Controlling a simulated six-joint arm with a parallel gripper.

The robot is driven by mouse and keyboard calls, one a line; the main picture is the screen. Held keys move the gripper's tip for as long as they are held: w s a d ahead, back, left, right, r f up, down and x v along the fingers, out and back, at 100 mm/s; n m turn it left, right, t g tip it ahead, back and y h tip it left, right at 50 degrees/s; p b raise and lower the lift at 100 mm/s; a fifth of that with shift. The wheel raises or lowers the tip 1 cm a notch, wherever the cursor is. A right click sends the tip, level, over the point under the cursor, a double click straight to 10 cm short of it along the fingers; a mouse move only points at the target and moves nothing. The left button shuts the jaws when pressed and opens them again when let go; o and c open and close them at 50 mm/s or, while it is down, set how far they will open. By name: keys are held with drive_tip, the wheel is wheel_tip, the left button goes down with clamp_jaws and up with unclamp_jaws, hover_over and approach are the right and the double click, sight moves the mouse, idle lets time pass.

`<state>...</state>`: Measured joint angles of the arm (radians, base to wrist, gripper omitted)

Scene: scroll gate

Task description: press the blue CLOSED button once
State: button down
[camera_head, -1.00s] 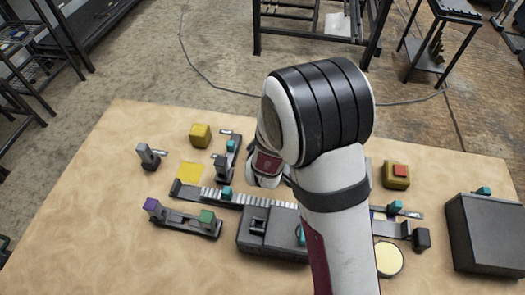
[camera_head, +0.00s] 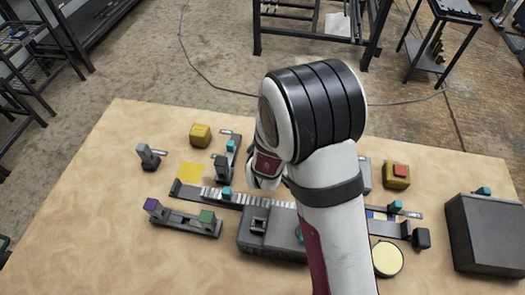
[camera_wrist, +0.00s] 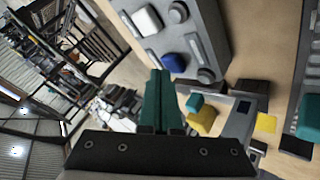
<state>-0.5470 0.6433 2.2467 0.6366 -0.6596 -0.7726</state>
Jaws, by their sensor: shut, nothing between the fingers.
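A blue button (camera_wrist: 174,62) sits on a grey panel (camera_wrist: 203,42) in the wrist view, beside a white button (camera_wrist: 147,20). No lettering on the blue button is legible. My gripper (camera_wrist: 159,73) shows as two dark green fingers pressed together with nothing between them. Its tips appear just below and left of the blue button in the picture; I cannot tell whether they touch it. In the head view my arm hides the fingertips and the blue button.
On the table (camera_head: 110,235) stand a grey box (camera_head: 487,232) at right, a red-topped yellow block (camera_head: 397,175), a yellow cube (camera_head: 200,135), a ribbed track (camera_head: 240,197) and a slider with purple and green blocks (camera_head: 180,217). The table's front left is clear.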

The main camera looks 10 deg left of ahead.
drive_tip(key=shift+f, duration=0.55)
idle(0.5)
drive_tip(key=shift+r, duration=3.45)
